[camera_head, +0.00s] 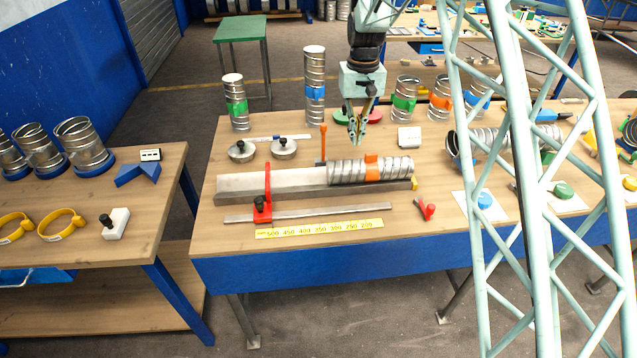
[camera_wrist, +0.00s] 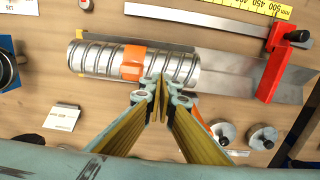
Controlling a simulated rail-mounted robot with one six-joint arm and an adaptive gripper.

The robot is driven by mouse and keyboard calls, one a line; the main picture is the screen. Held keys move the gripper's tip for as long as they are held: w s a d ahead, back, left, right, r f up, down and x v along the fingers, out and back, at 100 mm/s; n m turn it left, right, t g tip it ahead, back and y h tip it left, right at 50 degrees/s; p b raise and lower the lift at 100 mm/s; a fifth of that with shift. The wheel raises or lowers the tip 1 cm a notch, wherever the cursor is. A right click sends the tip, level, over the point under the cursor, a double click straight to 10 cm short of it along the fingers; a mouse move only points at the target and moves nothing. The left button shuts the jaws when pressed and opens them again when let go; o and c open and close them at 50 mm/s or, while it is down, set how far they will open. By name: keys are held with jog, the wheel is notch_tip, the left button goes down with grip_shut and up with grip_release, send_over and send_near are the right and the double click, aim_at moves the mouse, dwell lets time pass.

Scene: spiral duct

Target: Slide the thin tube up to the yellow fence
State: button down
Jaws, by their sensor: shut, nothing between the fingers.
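A thin silver spiral tube (camera_head: 345,172) with an orange band lies along a grey trough (camera_head: 245,187), over its right part. In the wrist view the tube (camera_wrist: 180,68) lies across the upper middle. A small yellow fence (camera_head: 414,184) stands at the trough's right end, close to the tube's end; it shows partly at the left in the wrist view (camera_wrist: 71,54). I cannot tell whether they touch. My gripper (camera_head: 356,141) is shut and empty, pointing down just behind and above the tube. In the wrist view its fingertips (camera_wrist: 160,84) overlap the tube's lower edge.
A red stop (camera_head: 267,190) stands across the trough left of the tube. An orange-handled upright (camera_head: 323,142) stands behind the trough. A yellow scale (camera_head: 320,228) and a steel bar lie in front. Upright banded tubes, including a blue-banded one (camera_head: 315,90), stand behind.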

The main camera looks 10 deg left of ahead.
jog(key=shift+r+p, duration=0.3)
jog(key=shift+r, duration=0.6)
jog(key=shift+r, duration=0.1)
jog(key=s+d+r+t+b, duration=0.1)
jog(key=s+d+r+b, duration=0.1)
jog(key=s+d+r, duration=0.4)
jog(key=s+d+r+m+b, duration=0.1)
jog(key=s+d+r+b, duration=0.1)
jog(key=s+r, duration=0.7)
jog(key=s+d+r+t+b, duration=0.1)
jog(key=s+d+r+b, duration=0.1)
jog(key=s+d+r, duration=0.55)
jog(key=s+d+m+t+b, duration=0.1)
jog(key=s+d+b, duration=0.15)
jog(key=s, duration=1.85)
jog(key=s+d+f+b, duration=0.1)
jog(key=s+f, duration=0.1)
jog(key=s, duration=0.6)
jog(key=s+d+f+t+b, duration=0.1)
jog(key=s+f+b, duration=0.1)
jog(key=s, duration=0.7)
jog(key=shift+f+m, duration=0.4)
jog(key=shift+f, duration=0.4)
